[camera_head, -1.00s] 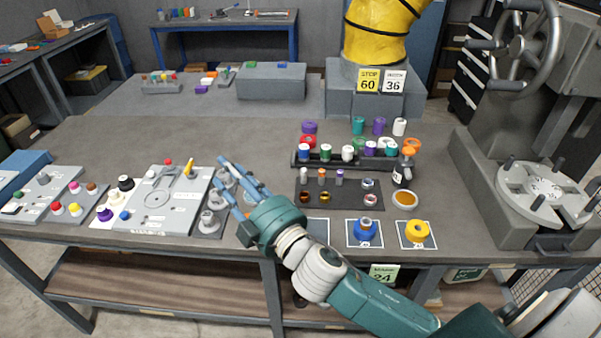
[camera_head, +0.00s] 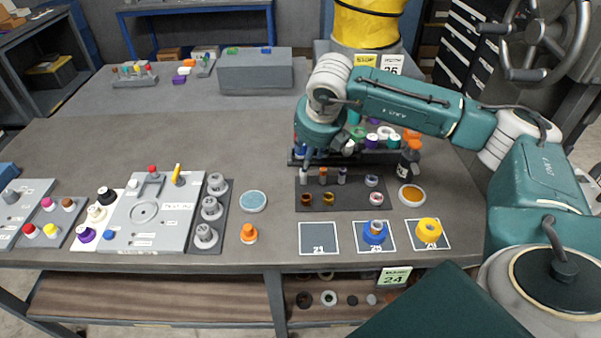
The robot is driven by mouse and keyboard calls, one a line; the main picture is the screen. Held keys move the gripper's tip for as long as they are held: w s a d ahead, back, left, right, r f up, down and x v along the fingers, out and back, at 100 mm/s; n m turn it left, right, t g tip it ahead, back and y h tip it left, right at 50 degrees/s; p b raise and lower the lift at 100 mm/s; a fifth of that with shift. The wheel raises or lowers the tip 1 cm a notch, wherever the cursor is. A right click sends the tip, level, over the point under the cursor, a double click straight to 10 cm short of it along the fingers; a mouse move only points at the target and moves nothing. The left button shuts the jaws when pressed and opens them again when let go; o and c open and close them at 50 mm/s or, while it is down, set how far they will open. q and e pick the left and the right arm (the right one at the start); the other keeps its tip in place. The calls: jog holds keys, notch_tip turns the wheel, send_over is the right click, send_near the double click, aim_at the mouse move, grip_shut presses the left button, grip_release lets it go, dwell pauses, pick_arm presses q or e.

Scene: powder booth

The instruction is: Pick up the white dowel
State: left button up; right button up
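The white dowel (camera_head: 304,177) appears as a small pale upright peg at the left end of the back row on a dark tray (camera_head: 347,202). An orange dowel (camera_head: 323,176) and a purple dowel (camera_head: 342,176) stand to its right. My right gripper (camera_head: 309,160) points down just above the white dowel. Its fingers are small and partly hidden by the hand, so their opening and any contact are unclear. My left gripper is not in view.
Behind the hand is a dark rack with coloured-capped bottles, partly hidden by my arm. A black bottle (camera_head: 408,163) and an amber dish (camera_head: 411,194) stand right of the tray. Marked squares (camera_head: 318,239) lie in front. A blue-grey disc (camera_head: 253,201) lies left.

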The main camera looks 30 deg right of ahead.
jog(key=p, duration=0.2)
send_over(304, 176)
jog(key=s, duration=0.2)
jog(key=f, duration=0.4)
jog(key=shift+w+f, duration=0.25)
jog(key=shift+f, duration=0.15)
jog(key=shift+w+f, duration=0.15)
jog(key=shift+f, duration=0.05)
jog(key=p+x, duration=0.2)
jog(key=x, duration=0.2)
jog(key=shift+w+f+p, duration=0.15)
jog(key=shift+w+p, duration=0.05)
jog(key=shift+p, duration=0.1)
jog(key=shift+f, duration=0.25)
jog(key=shift+r, duration=0.1)
grip_shut()
